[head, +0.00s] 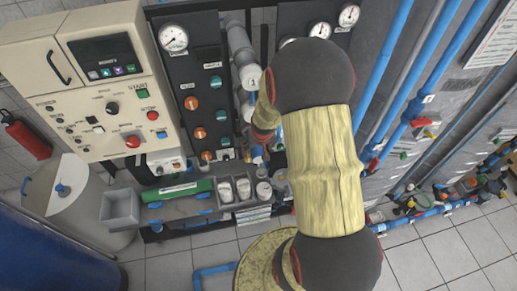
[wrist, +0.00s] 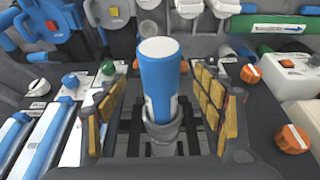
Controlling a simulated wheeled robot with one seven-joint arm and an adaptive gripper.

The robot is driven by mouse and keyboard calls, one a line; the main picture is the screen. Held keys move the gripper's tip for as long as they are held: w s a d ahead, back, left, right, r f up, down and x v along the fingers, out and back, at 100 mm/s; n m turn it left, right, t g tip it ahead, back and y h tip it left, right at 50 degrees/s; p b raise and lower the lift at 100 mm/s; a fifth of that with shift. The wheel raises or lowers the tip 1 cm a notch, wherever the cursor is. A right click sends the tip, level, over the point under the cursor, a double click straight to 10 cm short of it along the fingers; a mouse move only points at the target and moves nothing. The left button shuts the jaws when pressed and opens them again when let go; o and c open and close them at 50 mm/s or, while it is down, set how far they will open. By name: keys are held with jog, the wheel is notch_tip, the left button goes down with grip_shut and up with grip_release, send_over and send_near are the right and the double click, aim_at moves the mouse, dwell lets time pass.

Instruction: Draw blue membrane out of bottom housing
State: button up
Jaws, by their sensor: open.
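The blue membrane (wrist: 161,85) is a blue cylinder with a pale round end, in the middle of the wrist view. Its lower end sits inside a grey collar of the housing (wrist: 162,132), and most of its length sticks out. My gripper (wrist: 152,104) is open, with yellow-padded fingers on both sides of the membrane. Gaps show between the pads and the membrane. In the head view my arm covers much of the work spot, and I cannot make out the membrane clearly there.
Orange knobs (wrist: 292,139) and a green knob (wrist: 107,67) stand on the dark panel around the gripper. White-and-blue tubes (wrist: 45,140) lie at the left. In the head view a shelf holds a grey bin (head: 119,208) and a green tube (head: 178,190).

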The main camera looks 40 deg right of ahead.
jog(key=shift+b+x, duration=1.85)
jog(key=shift+x, duration=0.65)
jog(key=shift+c, duration=1.1)
jog(key=c, duration=1.1)
jog(key=shift+c, duration=0.8)
